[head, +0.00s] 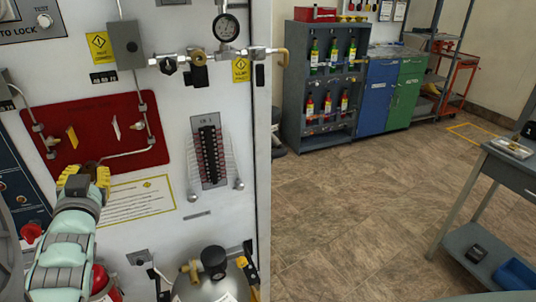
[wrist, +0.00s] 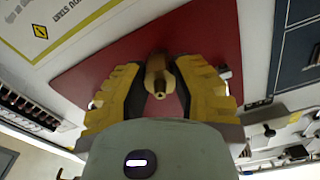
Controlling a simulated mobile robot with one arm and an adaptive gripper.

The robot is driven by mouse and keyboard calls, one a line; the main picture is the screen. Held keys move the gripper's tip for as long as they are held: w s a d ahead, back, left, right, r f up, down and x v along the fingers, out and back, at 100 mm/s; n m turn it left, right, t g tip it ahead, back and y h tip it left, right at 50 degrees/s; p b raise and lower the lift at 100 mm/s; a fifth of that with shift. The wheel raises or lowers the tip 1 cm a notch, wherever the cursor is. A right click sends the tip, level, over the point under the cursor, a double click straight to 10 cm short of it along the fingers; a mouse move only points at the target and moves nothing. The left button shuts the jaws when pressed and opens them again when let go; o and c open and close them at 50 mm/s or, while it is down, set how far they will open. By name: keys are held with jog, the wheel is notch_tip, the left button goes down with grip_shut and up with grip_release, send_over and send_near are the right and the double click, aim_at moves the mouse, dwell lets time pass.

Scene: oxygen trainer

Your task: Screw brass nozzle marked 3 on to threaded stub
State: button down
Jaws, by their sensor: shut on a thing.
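My gripper (head: 86,177) has yellow ridged fingers and is in front of the lower part of the red panel (head: 100,112). In the wrist view my gripper (wrist: 158,92) is shut on a small brass nozzle (wrist: 159,78), which sits between the fingers with a round bore showing. In the head view a bit of brass shows at the fingertips, mostly hidden by them. I cannot read a number on the nozzle. The threaded stub cannot be made out; the fingers and nozzle cover that spot, so I cannot tell whether the nozzle touches it.
Thin metal pipes (head: 150,120) run along the red panel, beside a brass-coloured lever (head: 72,137) and a pale lever (head: 116,128). A grey cylinder (head: 213,285) stands below. Open floor lies right.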

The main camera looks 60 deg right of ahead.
jog(key=shift+f+m+b, duration=0.1)
jog(key=shift+m+b, duration=0.6)
jog(key=shift+m, duration=1.1)
jog(key=shift+m+b, duration=0.5)
jog(key=shift+m, duration=1.3)
